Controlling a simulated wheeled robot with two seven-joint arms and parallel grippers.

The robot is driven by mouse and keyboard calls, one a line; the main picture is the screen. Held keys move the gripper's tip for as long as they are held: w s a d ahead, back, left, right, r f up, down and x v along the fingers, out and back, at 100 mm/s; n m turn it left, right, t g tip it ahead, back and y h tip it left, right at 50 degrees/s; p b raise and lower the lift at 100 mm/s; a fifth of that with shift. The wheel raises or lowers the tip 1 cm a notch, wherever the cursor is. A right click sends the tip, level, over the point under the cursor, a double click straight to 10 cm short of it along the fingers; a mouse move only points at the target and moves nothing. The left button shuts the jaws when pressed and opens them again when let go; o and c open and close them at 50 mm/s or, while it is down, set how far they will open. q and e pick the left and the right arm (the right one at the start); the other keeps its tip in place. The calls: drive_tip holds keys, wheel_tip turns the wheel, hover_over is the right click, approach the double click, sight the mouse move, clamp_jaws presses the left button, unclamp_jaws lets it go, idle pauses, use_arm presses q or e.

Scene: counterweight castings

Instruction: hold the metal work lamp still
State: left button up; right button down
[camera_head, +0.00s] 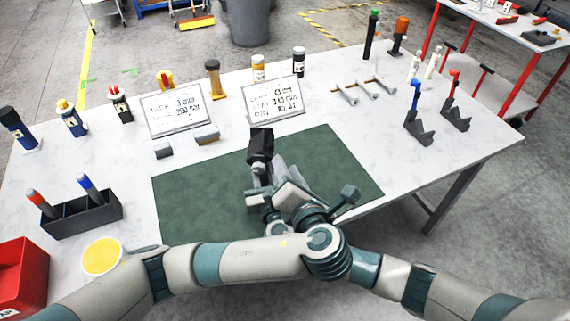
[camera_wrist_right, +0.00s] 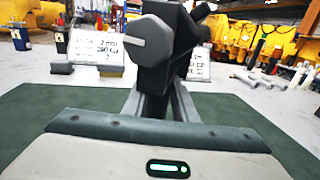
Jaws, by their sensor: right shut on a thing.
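The metal work lamp (camera_head: 261,143) is the dark, blocky thing above the green mat in the head view. In the right wrist view the lamp (camera_wrist_right: 150,40) shows a dark, many-sided head with a pale slot, and more dark body behind it. My right gripper (camera_wrist_right: 158,95) is shut on the lamp's lower part, its grey fingers rising to it. My left gripper (camera_head: 258,200) is close by, over the mat below the lamp. My wrists overlap there, so its fingers are partly hidden and I cannot tell how wide they stand.
The green mat (camera_head: 195,207) lies on the white table (camera_head: 420,165). Two printed cards (camera_head: 178,117) and small grey blocks (camera_head: 163,150) stand beyond it. Bottles line the back. A dark holder (camera_head: 85,213), a yellow disc (camera_head: 102,256) and a red bin (camera_head: 22,275) are left; dark stands (camera_head: 420,128) are right.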

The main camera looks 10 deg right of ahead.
drive_tip(key=c, duration=1.4)
unclamp_jaws()
drive_tip(key=shift+o, duration=0.2)
drive_tip(key=shift+s, duration=0.2)
drive_tip(key=s, duration=0.3)
drive_tip(key=s+d, duration=0.1)
drive_tip(key=s, duration=0.7)
drive_tip(key=shift+s+d, duration=0.25)
drive_tip(key=shift+d, duration=0.1)
